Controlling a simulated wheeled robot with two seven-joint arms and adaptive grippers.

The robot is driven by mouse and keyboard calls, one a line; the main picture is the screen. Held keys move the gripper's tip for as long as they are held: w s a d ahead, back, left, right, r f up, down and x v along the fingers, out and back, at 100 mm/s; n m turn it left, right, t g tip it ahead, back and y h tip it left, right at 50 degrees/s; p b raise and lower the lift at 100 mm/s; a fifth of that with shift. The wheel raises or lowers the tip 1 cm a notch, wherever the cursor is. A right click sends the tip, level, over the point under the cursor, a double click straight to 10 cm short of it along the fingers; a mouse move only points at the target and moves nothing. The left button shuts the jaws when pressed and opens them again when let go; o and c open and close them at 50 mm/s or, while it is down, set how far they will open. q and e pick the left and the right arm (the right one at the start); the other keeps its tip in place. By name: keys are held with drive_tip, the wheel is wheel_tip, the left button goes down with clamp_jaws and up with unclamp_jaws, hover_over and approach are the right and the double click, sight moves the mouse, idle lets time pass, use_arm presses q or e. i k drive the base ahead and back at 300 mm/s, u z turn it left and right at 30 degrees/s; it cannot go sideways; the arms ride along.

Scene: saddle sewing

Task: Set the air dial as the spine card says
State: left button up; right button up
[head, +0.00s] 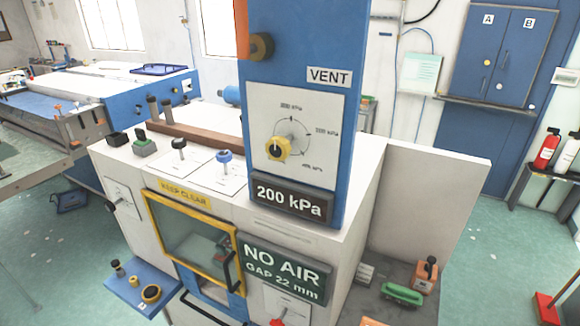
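The air dial is a yellow knob (278,148) on a white plate (320,100) on the front of a blue column. Small kPa labels surround it, too small to read surely. A dark mark shows on the knob's face; I cannot tell which label it faces. A dark display (291,200) below the plate reads "200 kPa". A green-black display (283,271) lower down reads "NO AIR GAP 22 mm". I cannot make out a spine card in this view. Neither of my grippers is in view.
A yellow-framed window (165,196) labelled KEEP CLEAR has a dark handle. Black and blue knobs (224,157) stand on the white top. A blue shelf (120,295) juts out at lower left. A green-handled item (402,293) lies at right. Space before the dial looks clear.

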sight(278, 147)
drive_tip(key=z, duration=1.15)
drive_tip(key=k, duration=0.8)
drive_tip(key=u, duration=1.3)
